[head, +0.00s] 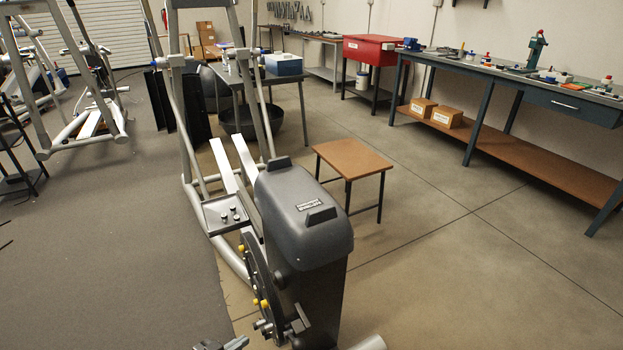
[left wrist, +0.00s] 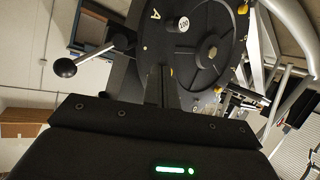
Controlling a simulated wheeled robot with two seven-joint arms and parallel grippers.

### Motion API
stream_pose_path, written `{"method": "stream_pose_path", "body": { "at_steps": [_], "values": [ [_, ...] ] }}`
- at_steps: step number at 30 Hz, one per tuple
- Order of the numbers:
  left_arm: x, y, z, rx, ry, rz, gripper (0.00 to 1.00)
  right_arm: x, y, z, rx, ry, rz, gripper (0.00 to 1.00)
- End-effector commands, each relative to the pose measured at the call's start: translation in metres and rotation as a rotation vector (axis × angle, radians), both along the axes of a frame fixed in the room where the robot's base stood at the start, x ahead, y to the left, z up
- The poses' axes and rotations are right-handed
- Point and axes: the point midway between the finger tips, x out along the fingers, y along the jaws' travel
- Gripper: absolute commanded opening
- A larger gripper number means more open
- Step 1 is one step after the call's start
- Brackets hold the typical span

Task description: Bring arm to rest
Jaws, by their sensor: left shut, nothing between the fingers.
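My left gripper (head: 222,344) shows only in part at the bottom edge of the head view, in front of and left of the elliptical's drive end. In the left wrist view its fingers (left wrist: 162,88) are together and empty, in front of the dark flywheel disc (left wrist: 205,45). The elliptical (head: 305,215) has a dark grey housing. The flywheel side with yellow parts (head: 262,303) also shows in the head view. A black ball-ended lever (left wrist: 66,68) is left of the fingers in the wrist view. My right gripper is not in view.
A small tray (head: 209,222) with several small parts sits at the elliptical's side. A brown-topped stool (head: 353,158) stands behind the housing. A long workbench (head: 480,70) runs along the right wall. Open floor (head: 480,270) lies to the right, grey matting (head: 110,260) to the left.

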Motion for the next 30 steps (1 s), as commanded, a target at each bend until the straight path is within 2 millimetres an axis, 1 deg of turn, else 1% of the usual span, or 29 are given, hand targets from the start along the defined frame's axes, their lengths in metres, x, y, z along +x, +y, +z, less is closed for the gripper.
{"method": "stream_pose_path", "body": {
  "at_steps": [1,3,5,6,8,9,10,12,14,15,18,20,21,22,26,30],
  "values": [
    [-0.005,0.012,-0.021,0.118,0.050,0.059,0.00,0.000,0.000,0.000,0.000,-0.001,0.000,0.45],
    [-0.017,0.032,-0.048,0.277,0.140,0.129,0.00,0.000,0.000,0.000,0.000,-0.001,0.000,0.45],
    [-0.036,0.046,-0.069,0.384,0.232,0.173,0.00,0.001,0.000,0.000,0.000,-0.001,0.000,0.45],
    [-0.050,0.054,-0.081,0.440,0.298,0.195,0.00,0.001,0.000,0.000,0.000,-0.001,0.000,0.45],
    [-0.075,0.062,-0.097,0.505,0.399,0.220,0.00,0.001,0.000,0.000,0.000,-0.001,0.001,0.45],
    [-0.092,0.066,-0.106,0.535,0.464,0.233,0.00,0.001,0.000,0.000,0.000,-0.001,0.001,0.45],
    [-0.105,0.068,-0.112,0.554,0.511,0.241,0.00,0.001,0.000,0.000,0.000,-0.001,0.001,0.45],
    [-0.133,0.070,-0.123,0.575,0.608,0.258,0.00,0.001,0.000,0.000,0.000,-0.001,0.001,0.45],
    [-0.156,0.069,-0.131,0.578,0.682,0.275,0.00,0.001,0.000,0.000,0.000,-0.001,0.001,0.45],
    [-0.172,0.066,-0.135,0.568,0.727,0.289,0.00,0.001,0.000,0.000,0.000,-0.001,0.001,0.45],
    [-0.207,0.053,-0.145,0.528,0.798,0.312,0.00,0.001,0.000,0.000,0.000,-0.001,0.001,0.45],
    [-0.227,0.045,-0.150,0.515,0.833,0.308,0.00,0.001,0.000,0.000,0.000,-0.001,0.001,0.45],
    [-0.235,0.047,-0.152,0.521,0.844,0.304,0.00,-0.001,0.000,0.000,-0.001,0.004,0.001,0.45],
    [-0.235,0.048,-0.154,0.524,0.845,0.304,0.00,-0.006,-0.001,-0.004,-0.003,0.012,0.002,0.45],
    [-0.249,0.052,-0.174,0.533,0.858,0.297,0.00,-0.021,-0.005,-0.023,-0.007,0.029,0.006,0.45],
    [-0.273,0.057,-0.194,0.544,0.877,0.289,0.00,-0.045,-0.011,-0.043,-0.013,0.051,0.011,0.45]
  ]
}}
